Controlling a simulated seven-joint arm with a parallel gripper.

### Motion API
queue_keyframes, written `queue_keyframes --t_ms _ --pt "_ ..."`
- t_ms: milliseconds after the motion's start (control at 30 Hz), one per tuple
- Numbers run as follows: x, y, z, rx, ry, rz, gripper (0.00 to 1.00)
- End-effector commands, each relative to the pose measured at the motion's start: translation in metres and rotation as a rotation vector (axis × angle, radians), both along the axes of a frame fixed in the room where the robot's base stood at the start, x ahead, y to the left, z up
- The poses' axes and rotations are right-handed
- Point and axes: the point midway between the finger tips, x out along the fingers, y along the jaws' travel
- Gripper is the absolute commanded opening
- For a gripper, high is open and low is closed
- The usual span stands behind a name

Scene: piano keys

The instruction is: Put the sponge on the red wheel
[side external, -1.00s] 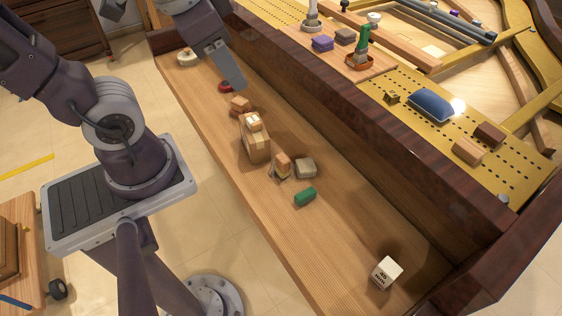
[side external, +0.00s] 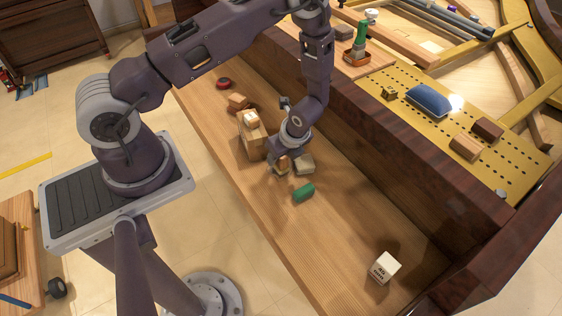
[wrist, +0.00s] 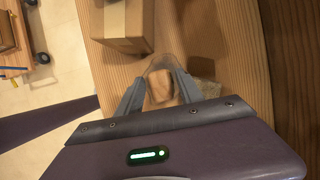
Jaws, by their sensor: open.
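The red wheel (side external: 223,83) is a small red round piece lying at the far left of the wooden ledge. My gripper (side external: 282,168) is open and pointed down over a small tan block (side external: 283,161). In the wrist view my open fingers (wrist: 163,72) straddle this tan block (wrist: 160,87), with no clear grip on it. A grey-beige, rough-looking block (side external: 304,165) lies just right of it and also shows beside the right finger (wrist: 206,93). I cannot tell for sure which of these two is the sponge. My gripper partly hides both.
A cardboard-coloured box (side external: 252,144) with a small block on top stands left of my gripper, near another wooden block (side external: 238,102). A green cylinder (side external: 304,192) lies in front. A white cube (side external: 384,268) sits far right. A tall dark wall (side external: 400,155) borders the ledge.

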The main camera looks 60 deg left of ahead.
Motion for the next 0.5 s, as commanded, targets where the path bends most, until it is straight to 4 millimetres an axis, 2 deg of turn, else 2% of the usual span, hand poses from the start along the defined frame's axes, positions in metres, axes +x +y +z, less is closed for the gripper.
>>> queue_keyframes --t_ms 33,133,400,500 --pt "0.0 0.003 -0.01 0.001 0.002 0.002 0.44" --pt "0.0 0.009 -0.024 0.001 0.001 0.003 0.44" --pt "0.001 0.011 -0.028 0.001 0.0 0.003 0.44" --pt "0.001 0.011 -0.028 0.001 -0.001 0.004 0.24"
